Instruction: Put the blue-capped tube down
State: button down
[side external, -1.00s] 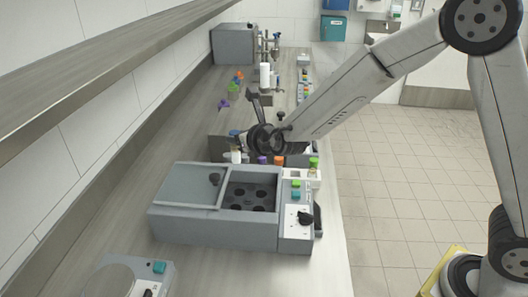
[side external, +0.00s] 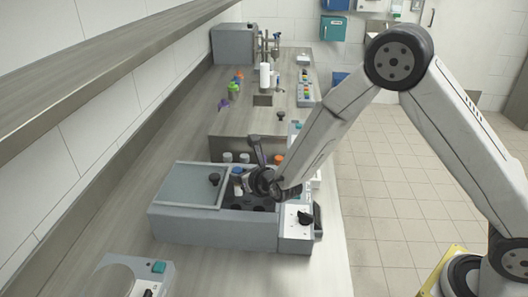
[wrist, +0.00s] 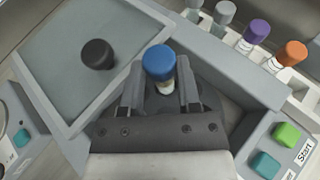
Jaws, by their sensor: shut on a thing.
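The blue-capped tube (wrist: 160,64) is between the fingers of my gripper (wrist: 160,92) in the wrist view, its cap up and above the fingertips. My gripper (side external: 244,180) is shut on it in the side view, where the blue cap (side external: 238,171) shows at the opening of the grey machine (side external: 200,228). The machine's glass lid (side external: 190,184) with a black knob is slid to the left. The round holes in the opening (side external: 245,203) are mostly hidden by my gripper. I cannot tell whether the tube's lower end is inside a hole.
A tube rack (wrist: 292,74) stands behind the machine with grey-, purple- and orange-capped tubes. A panel with a green Start button (wrist: 286,134), a teal button (wrist: 265,164) and a black knob (side external: 305,217) lies right of the opening. Another device (side external: 128,274) stands at the front left.

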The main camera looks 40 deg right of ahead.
jog(key=shift+f, duration=1.9)
jog(key=shift+f, duration=0.25)
jog(key=shift+c, duration=1.6)
grip_release()
jog(key=shift+s, duration=0.1)
